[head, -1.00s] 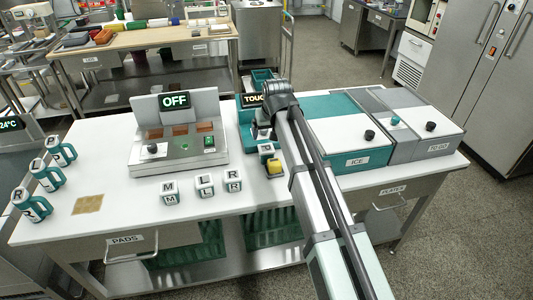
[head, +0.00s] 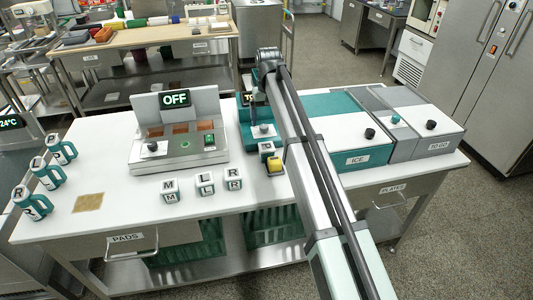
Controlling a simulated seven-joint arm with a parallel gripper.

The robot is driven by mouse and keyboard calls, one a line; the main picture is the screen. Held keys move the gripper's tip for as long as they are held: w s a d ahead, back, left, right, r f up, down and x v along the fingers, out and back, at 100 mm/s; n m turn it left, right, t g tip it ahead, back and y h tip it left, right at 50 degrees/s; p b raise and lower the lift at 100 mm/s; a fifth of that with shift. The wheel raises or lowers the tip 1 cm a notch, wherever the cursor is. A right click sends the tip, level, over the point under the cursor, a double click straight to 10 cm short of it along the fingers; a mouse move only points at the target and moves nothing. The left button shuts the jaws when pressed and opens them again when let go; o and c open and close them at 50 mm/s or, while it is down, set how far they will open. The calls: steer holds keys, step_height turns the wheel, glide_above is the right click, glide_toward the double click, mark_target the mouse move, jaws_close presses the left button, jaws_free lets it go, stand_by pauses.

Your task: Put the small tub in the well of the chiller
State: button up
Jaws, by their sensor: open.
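Several small white lettered tubs stand on the bench: one marked M (head: 170,190), one marked L (head: 205,184) and one that seems marked R (head: 235,178). Another small block-like tub (head: 266,148) stands by the teal machine; its letter is too small to read. I cannot tell which is the small tub. The teal and white box marked ICE (head: 352,158) may be the chiller; my arm covers its left part and I see no open well. My gripper (head: 254,118) is open, apparently empty, pointing down over the teal machine (head: 246,133), partly hidden.
A grey box with a 00:00 display (head: 438,147) adjoins the ICE box. A heater marked OFF (head: 180,150) stands left of the teal machine. A yellow item (head: 275,166) lies near my arm. Handled mugs (head: 35,203) line the left edge.

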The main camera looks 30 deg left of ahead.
glide_above(266, 146)
steer(key=f, duration=0.8)
steer(key=shift+d, duration=0.35)
steer(key=shift+a+f, duration=0.15)
steer(key=shift+f, duration=1.25)
steer(key=shift+a+f, duration=0.15)
steer(key=shift+f, duration=1.25)
steer(key=shift+c, duration=0.4)
steer(key=c, duration=1.2)
